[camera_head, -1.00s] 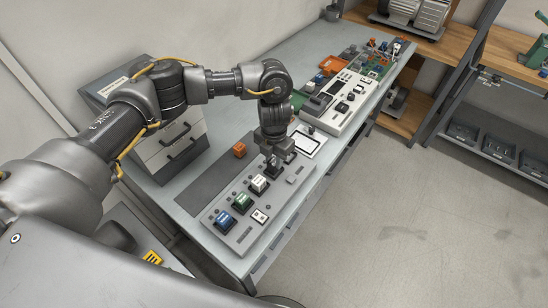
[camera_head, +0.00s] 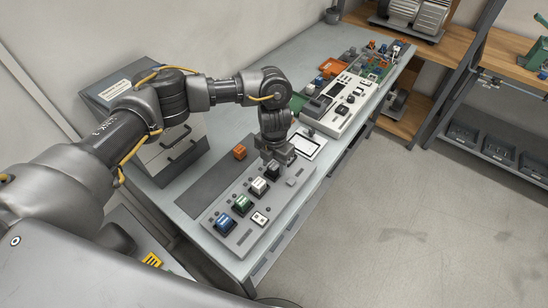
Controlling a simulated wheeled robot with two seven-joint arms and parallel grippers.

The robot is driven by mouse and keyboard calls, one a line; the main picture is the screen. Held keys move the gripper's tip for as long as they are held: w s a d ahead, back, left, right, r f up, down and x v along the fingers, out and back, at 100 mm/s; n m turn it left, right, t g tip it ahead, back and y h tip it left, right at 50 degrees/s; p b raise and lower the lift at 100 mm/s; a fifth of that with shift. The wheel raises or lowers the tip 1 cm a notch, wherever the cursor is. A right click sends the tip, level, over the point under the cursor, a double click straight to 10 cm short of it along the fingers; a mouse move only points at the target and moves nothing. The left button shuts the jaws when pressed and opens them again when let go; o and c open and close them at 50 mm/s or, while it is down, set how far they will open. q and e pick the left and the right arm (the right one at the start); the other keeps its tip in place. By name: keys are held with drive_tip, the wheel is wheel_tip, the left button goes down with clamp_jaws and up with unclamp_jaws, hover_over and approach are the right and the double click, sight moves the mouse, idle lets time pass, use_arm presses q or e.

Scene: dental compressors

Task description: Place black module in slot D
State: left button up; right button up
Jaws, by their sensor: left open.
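The black module (camera_head: 273,170) stands in the fourth slot of the grey slotted panel (camera_head: 248,240), in line with the white module (camera_head: 259,186), green module (camera_head: 241,203) and blue module (camera_head: 224,223). I cannot read a slot letter. My left gripper (camera_head: 284,160) is open and just above and beyond the black module, with its fingers pointing down. The gripper partly covers the far end of the panel, and I cannot tell whether a finger touches the module. My right gripper is not in view.
An orange block (camera_head: 239,152) lies on the dark mat (camera_head: 212,187) beside the panel. A white-framed tablet (camera_head: 308,146) and a pale control panel (camera_head: 345,105) are farther along the table. A drawer cabinet (camera_head: 165,145) stands at the left. Bare tabletop lies behind the mat.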

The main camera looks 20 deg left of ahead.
sight(274, 166)
use_arm(q)
wheel_tip(274, 166, up, 12)
drive_tip(key=b, duration=0.2)
drive_tip(key=shift+r+b, duration=0.15)
drive_tip(key=shift+b, duration=0.2)
idle(0.3)
